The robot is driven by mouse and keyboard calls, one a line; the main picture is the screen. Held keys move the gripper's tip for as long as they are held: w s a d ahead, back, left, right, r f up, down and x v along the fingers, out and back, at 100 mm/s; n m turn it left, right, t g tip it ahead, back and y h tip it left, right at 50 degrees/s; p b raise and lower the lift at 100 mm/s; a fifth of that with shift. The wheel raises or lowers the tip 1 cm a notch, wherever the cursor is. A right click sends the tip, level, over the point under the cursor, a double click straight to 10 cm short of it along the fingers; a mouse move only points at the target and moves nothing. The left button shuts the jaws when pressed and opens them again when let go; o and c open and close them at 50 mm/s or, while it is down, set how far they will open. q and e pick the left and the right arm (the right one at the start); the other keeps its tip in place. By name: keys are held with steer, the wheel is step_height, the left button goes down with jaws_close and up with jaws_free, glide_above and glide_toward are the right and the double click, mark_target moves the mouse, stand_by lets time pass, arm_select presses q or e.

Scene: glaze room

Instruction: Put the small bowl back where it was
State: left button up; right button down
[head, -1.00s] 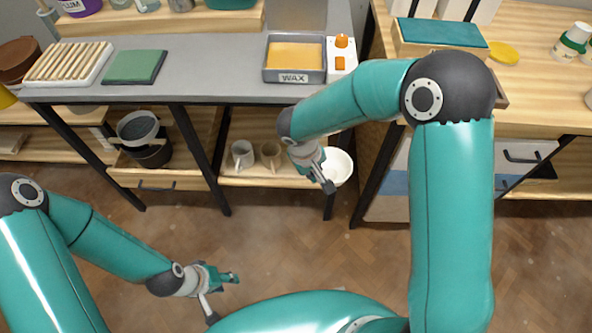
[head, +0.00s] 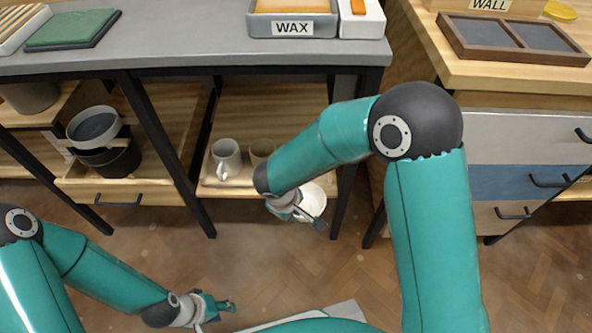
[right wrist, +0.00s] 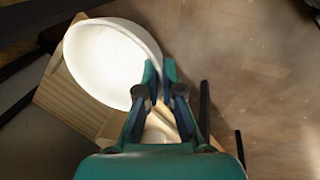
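The small white bowl (head: 314,199) is at the right end of the bench's lower shelf (head: 240,188), left of the bench leg, partly behind my right gripper. In the right wrist view the bowl (right wrist: 105,65) is tilted, its open side facing the camera. My right gripper (head: 308,217) has its fingers (right wrist: 160,72) close together at the bowl's right rim, shut on it. Wood shows below the bowl; whether they touch I cannot tell. My left gripper (head: 218,308) is low at the front, fingers apart and empty, partly hidden by my body.
A grey mug (head: 226,158) and a tan mug (head: 262,151) stand on the lower shelf. Dark bench legs (head: 346,185) flank it. Stacked buckets (head: 100,140) stand left. A drawer cabinet (head: 520,180) stands right. The floor (head: 270,270) in front is clear.

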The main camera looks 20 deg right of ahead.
steer(key=w+d, duration=0.1)
steer(key=w, duration=0.4)
steer(key=w+d, duration=0.2)
steer(key=w, duration=0.3)
steer(key=w+d+b, duration=0.1)
steer(key=w, duration=0.5)
steer(key=shift+d, duration=0.3)
steer(key=shift+w+f+b, duration=0.2)
steer(key=shift+f+b, duration=0.05)
steer(key=shift+b, duration=0.05)
steer(key=x, duration=0.1)
steer(key=b+x, duration=0.1)
steer(key=x, duration=0.1)
steer(key=shift+s+a+f+b, duration=0.1)
steer(key=shift+s+a+b, duration=0.1)
steer(key=shift+a+b, duration=0.15)
steer(key=c, duration=1.3)
jaws_free()
